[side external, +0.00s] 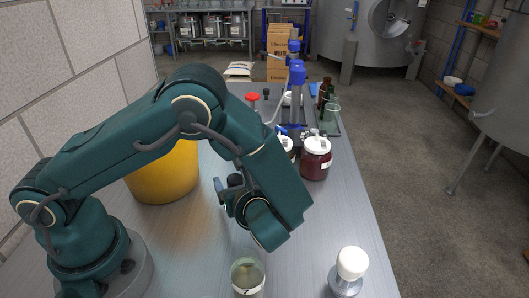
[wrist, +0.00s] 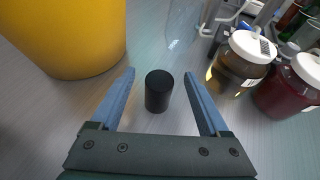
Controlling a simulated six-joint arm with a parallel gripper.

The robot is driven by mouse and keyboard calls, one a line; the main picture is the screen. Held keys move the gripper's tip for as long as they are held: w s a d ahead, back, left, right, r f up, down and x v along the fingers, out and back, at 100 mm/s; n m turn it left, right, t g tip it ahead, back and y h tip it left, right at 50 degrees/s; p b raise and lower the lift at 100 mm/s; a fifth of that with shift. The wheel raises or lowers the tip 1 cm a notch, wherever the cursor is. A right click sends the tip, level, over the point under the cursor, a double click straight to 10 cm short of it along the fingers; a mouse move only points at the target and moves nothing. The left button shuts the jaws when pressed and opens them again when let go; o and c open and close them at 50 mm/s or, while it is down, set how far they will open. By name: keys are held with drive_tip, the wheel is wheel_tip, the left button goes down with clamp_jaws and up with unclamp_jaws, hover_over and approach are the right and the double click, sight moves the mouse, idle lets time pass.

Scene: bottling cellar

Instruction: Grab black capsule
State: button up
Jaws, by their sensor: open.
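The black capsule (wrist: 158,92) is a short dark cylinder standing upright on the grey worktop in the wrist view. My gripper (wrist: 159,76) is open, with one blue finger on either side of the capsule in that picture. Gaps show between the capsule and both fingers, and I see no contact. In the side view my gripper (side external: 226,188) is low over the bench beside the yellow bucket, partly hidden by my arm. I cannot make out the capsule for certain there.
A yellow bucket (wrist: 68,40) stands at left. A white-lidded amber jar (wrist: 240,64) and a dark red jar (wrist: 292,88) stand close at right. A glass beaker (side external: 247,276) and a white-topped item (side external: 351,264) stand near the front. Bench between them is bare.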

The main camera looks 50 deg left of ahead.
sight(234, 177)
drive_tip(key=shift+x, duration=1.8)
drive_tip(key=c, duration=0.7)
drive_tip(key=shift+r, duration=0.2)
